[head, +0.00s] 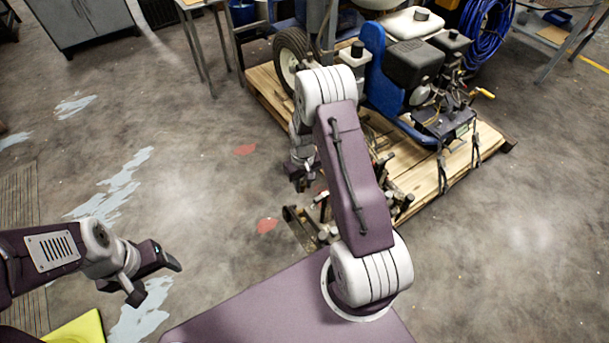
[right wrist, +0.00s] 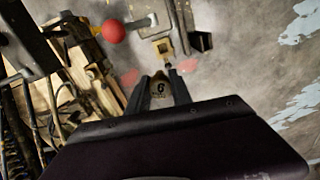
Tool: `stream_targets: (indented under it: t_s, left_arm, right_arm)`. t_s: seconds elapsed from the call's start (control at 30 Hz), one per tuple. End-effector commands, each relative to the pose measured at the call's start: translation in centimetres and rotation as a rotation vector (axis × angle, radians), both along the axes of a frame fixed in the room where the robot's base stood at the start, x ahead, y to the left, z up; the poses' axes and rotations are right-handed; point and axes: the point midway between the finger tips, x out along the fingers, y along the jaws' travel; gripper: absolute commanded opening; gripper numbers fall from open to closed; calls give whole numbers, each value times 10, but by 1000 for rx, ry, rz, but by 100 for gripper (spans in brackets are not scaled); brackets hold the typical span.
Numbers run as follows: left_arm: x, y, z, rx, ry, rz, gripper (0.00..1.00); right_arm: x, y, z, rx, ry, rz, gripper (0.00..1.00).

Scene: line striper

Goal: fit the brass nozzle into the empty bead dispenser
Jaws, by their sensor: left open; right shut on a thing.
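In the right wrist view my right gripper (right wrist: 161,92) is shut on a small brass piece marked with a 6 (right wrist: 160,88), which looks like the brass nozzle. Just beyond the fingertips is a small brass-coloured square fitting (right wrist: 162,47) with a dark opening, apart from the held piece. A dark open-ended box (right wrist: 201,41) is beside it. I cannot tell for sure which part is the empty bead dispenser. In the head view my right gripper (head: 300,181) hangs low beside the machine, and the nozzle is too small to make out. My left gripper (head: 158,281) is open and empty above the floor.
The line striper (head: 415,65) stands on a wooden pallet (head: 405,180). A red ball knob (right wrist: 113,31) on a metal rod is left of the fitting. A low metal bar (head: 300,229) is near the pallet's front. The floor (head: 200,200) on the left is open.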

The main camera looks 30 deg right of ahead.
Motion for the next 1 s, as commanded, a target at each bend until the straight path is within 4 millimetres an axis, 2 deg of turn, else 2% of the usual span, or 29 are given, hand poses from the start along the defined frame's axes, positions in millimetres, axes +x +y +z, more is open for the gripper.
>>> stream_targets:
  t_s: [0.03,0.2,0.3,0.67,1.0]
  left_arm:
    - [0,0,-22,0,0,0,71]
    - [0,0,-49,0,0,0,71]
    - [0,0,-56,0,0,0,71]
    - [0,0,-60,0,0,0,71]
    - [0,0,-95,0,0,0,71]
  right_arm:
    - [-4,3,-27,1,3,6,0]
    - [-14,11,-67,0,2,23,0]
    - [-14,13,-75,-1,-2,28,0]
    - [-14,14,-79,-1,-1,30,0]
    - [-14,14,-116,-1,-1,30,0]
